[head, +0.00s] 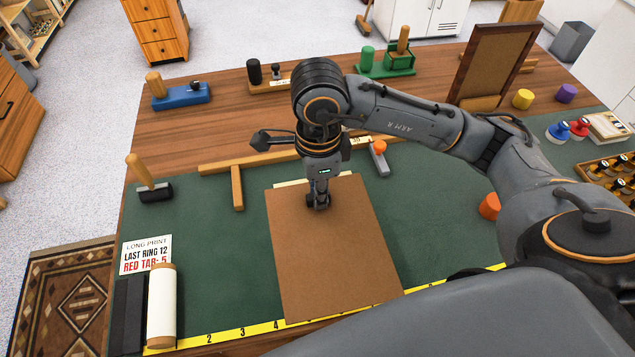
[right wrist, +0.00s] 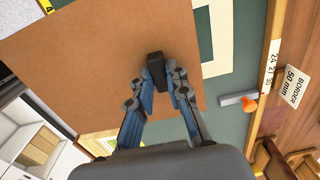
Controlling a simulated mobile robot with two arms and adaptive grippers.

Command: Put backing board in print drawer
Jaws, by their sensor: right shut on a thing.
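The backing board (head: 330,250) is a flat brown sheet above or on the green mat (head: 450,225); I cannot tell whether it is lifted. It fills much of the right wrist view (right wrist: 90,60). My right gripper (head: 318,203) points down at the board's far edge region. In the right wrist view its fingers (right wrist: 158,72) close on a small black block on the board's face. A cream mount (head: 310,181) shows from under the board's far edge. Wooden drawer units (head: 160,30) stand beyond the table; I cannot tell which is the print drawer. My left gripper is out of view.
A frame (head: 495,62) stands at the back right.

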